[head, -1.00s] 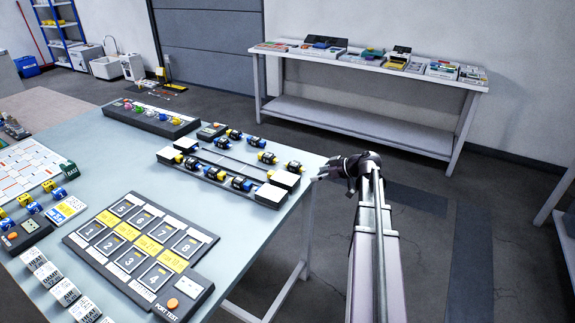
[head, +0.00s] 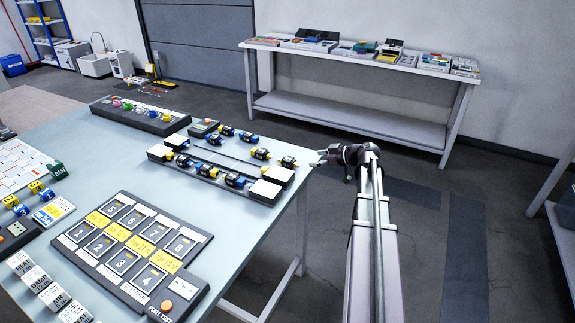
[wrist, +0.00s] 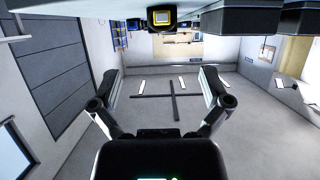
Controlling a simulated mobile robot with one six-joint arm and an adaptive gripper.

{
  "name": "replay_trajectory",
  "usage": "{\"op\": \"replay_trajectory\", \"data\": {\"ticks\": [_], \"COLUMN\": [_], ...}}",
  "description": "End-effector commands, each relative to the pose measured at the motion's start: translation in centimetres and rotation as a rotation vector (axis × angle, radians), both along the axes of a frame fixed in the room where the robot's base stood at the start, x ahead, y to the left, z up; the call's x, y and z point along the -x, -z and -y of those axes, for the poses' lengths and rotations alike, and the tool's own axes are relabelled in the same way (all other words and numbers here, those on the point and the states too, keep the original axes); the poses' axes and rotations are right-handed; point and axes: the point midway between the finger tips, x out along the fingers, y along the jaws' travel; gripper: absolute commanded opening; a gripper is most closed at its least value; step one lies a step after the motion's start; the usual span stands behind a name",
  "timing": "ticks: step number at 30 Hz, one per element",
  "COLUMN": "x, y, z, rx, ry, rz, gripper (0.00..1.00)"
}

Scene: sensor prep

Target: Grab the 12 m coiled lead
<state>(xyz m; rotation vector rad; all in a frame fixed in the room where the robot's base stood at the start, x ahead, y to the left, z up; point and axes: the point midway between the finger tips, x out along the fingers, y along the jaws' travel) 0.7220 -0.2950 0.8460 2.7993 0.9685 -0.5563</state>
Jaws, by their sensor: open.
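No 12 m label is readable, so I cannot tell which thing is the 12 m coiled lead. Several small black pieces with blue or yellow parts (head: 235,180) sit along a dark double rail near the table's right edge. My gripper (head: 319,157) is off that edge, just right of the rail, apart from the pieces. In the wrist view my gripper (wrist: 157,88) has its two fingers wide apart with nothing between them. A black piece with a yellow-rimmed face (wrist: 161,17) shows at the top of that view, beyond the fingertips.
The table (head: 262,230) also holds a numbered port-test panel (head: 128,250), a black rack with several coloured items (head: 138,116), and white labelled cubes (head: 48,292). A white bench (head: 350,118) with boxes stands by the back wall.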

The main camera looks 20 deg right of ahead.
Motion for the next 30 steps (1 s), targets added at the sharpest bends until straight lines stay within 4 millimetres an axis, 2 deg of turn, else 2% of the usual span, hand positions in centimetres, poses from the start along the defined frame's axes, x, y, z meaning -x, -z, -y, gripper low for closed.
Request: {"op": "replay_trajectory", "data": {"ticks": [3,12,30], "x": [-1.4,-4.1,-5.0], "y": [1.1,2.4,2.8], "z": [-1.1,-3.3,-4.1], "rx": [0.001,-0.001,0.000], "ry": [-0.003,-0.002,-0.002], "rz": [0.001,0.000,0.000], "gripper": [0.97,0.97,0.97]}}
